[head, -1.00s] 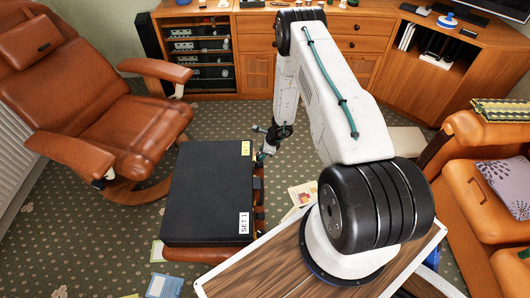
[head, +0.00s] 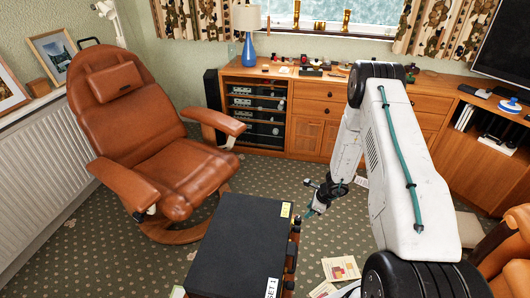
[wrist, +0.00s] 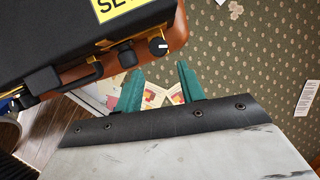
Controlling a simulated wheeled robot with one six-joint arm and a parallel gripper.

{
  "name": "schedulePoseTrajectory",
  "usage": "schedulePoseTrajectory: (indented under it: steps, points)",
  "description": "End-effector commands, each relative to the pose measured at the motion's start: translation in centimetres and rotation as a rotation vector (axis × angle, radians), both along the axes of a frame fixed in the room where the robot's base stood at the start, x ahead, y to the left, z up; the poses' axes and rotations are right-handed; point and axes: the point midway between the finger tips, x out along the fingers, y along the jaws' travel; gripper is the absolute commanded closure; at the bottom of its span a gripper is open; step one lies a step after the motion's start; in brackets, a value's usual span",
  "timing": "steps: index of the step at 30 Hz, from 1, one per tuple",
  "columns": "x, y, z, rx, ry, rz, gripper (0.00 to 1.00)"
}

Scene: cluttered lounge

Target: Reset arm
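My gripper (head: 310,211) hangs beside the right edge of the black case, above the carpet. In the wrist view its two green fingers (wrist: 158,88) stand apart with nothing held between them. My white arm reaches up and then down to it in the head view. The black case (head: 236,245), with yellow and white labels, lies on a brown stool; its latches and a knob show near my gripper in the wrist view (wrist: 110,30).
A brown leather armchair (head: 150,140) stands left. A wooden sideboard (head: 315,110) with a blue lamp (head: 248,50) lines the back wall. Papers (head: 340,268) lie on the carpet. An orange sofa (head: 510,250) is at right. Patterned carpet (head: 275,178) is open between case and sideboard.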

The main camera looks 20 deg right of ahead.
Motion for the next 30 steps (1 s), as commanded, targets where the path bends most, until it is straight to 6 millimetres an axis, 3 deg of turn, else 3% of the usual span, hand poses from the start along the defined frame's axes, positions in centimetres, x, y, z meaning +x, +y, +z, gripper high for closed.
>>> schedulePoseTrajectory:
  steps: [5, 10, 17, 22, 30]
  points:
    - [0.1, 0.4, 0.1, 0.014, -0.013, 0.022, 0.61]
    - [-2.4, 3.8, 1.1, 0.105, -0.029, 0.223, 0.61]
    - [-3.7, 7.9, 10.4, 0.177, -0.118, 0.589, 0.61]
    - [-5.1, 10.7, 18.7, 0.193, -0.177, 0.863, 0.61]
    - [-10.1, 14.5, 31.2, 0.164, -0.219, 1.297, 0.61]
